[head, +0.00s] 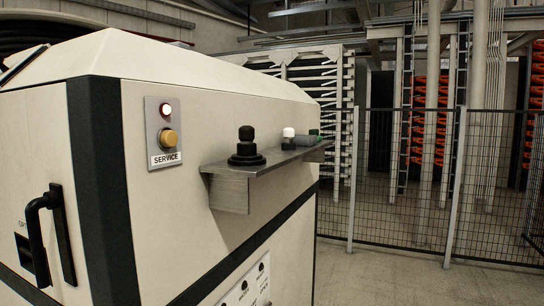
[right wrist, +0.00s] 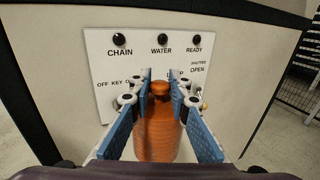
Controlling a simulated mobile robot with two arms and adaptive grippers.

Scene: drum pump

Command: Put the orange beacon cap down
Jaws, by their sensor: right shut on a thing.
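In the right wrist view my right gripper (right wrist: 160,80) has its blue-padded fingers on either side of the orange beacon cap (right wrist: 158,132), a ribbed, rounded orange piece with a small knob at its far end. The gripper is shut on it and holds it in front of a white control panel. The cap's near end is hidden at the bottom of the view. Neither gripper nor the cap shows in the head view.
A metal shelf (head: 237,169) on the cream machine carries a black stepped piece (head: 246,149), a small white-topped piece (head: 289,135) and a grey piece (head: 305,141). Bare shelf lies between the black and white-topped pieces. The control panel (right wrist: 98,58) has three black lamps. A mesh fence (head: 405,200) stands behind.

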